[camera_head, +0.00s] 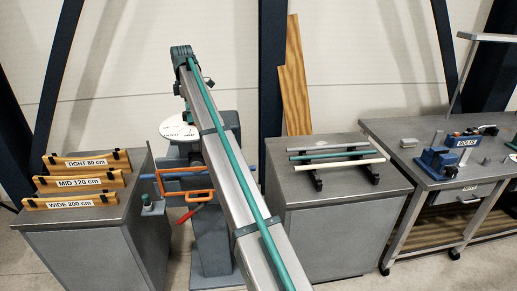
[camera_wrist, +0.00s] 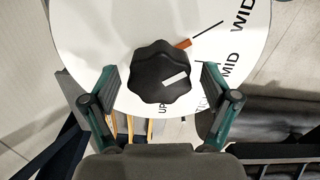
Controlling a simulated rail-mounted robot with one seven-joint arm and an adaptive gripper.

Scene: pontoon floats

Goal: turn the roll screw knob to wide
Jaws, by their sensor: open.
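The roll screw knob (camera_wrist: 160,72) is black and lobed, on a white dial plate (camera_wrist: 90,30) in the wrist view. A pale bar on the knob points right and slightly up, roughly toward the MID side. An orange marker (camera_wrist: 184,43) sits at the knob's upper right edge, in line with a black line near the partly cropped WIDE label (camera_wrist: 243,15). The MID label (camera_wrist: 230,65) is at right. My gripper (camera_wrist: 160,77) is open, with one finger on each side of the knob; contact is unclear. The dial plate also shows in the head view (camera_head: 175,127), partly behind my arm.
A left cabinet holds wooden boards marked TIGHT 80 cm (camera_head: 86,162), MID 120 cm (camera_head: 80,181) and WIDE 200 cm (camera_head: 72,202). Orange handles (camera_head: 186,171) stand below the dial. A right cabinet (camera_head: 330,225) bears several rods. A workbench (camera_head: 385,130) is farther right.

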